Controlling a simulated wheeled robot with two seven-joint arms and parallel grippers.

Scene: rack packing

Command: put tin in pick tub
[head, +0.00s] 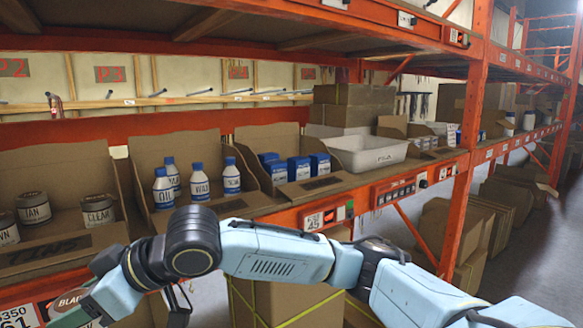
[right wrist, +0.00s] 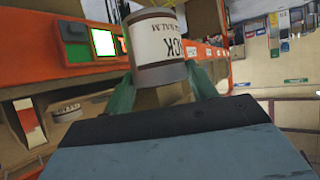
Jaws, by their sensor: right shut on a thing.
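My right gripper (right wrist: 162,84) is shut on a white tin (right wrist: 159,48) with dark lettering ending in "CK" and "BALM". The tin's label looks upside down in the right wrist view. In the head view the held tin (head: 71,299) shows partly at the lower left, in front of the shelf edge, with the gripper mostly hidden or cut off. The white pick tub (head: 378,154) stands on the shelf right of the middle, well to the right of the held tin. Its inside looks empty as far as it shows. My left gripper is not in view.
An open cardboard bin at left holds several tins, among them a TAN tin (head: 34,208) and a CLEAR tin (head: 98,211). Other bins hold white bottles (head: 201,184) and blue boxes (head: 299,169). An orange upright (head: 466,150) stands right of the tub. My right arm crosses before the shelf.

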